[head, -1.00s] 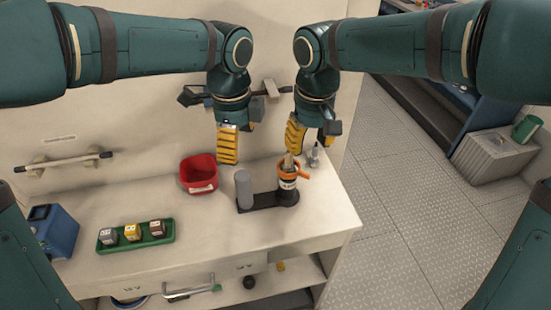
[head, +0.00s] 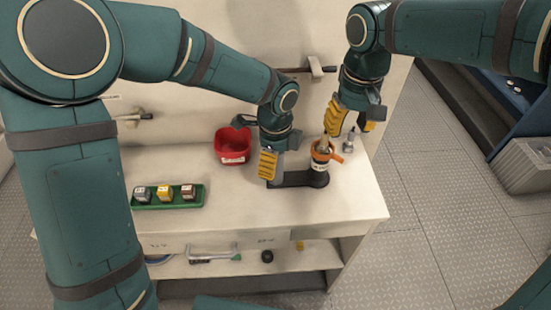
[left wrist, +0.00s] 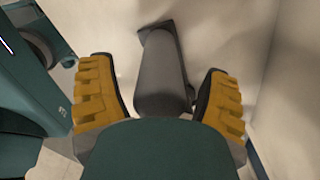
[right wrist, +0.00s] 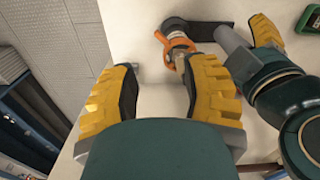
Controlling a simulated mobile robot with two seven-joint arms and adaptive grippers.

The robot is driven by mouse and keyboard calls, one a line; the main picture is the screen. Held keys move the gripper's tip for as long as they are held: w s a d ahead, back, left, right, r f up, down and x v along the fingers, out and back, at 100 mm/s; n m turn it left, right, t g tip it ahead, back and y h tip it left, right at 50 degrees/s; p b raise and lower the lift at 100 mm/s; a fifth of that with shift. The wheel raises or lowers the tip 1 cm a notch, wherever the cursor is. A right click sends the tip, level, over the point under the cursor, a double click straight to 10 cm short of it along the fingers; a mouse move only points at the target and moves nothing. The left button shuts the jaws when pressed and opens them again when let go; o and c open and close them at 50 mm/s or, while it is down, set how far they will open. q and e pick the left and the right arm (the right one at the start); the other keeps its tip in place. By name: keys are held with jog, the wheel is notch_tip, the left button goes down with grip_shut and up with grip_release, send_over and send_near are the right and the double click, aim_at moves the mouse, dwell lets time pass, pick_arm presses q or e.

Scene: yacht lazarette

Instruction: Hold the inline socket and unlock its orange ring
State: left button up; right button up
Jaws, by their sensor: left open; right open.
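The inline socket has a dark, white-labelled body (head: 320,169) standing on a dark base (head: 288,180), with an orange ring (head: 323,154) and side tab near its top. A tan and metal piece rises from the ring; the ring also shows in the right wrist view (right wrist: 176,38). A grey upright cylinder (left wrist: 163,75) on the same base is mostly hidden in the head view. My left gripper (head: 270,165) is open, its fingers either side of this cylinder with gaps. My right gripper (head: 349,116) is open and empty, just above and beside the ring.
A red bin (head: 232,155) stands left of the base. A green tray (head: 170,204) with three small blocks lies further left. A small metal item (head: 349,142) stands right of the socket. The bench front (head: 300,217) is clear; a shelf lies below.

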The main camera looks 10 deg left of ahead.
pick_arm(q)
jog(key=shift+f, duration=0.15)
grip_shut()
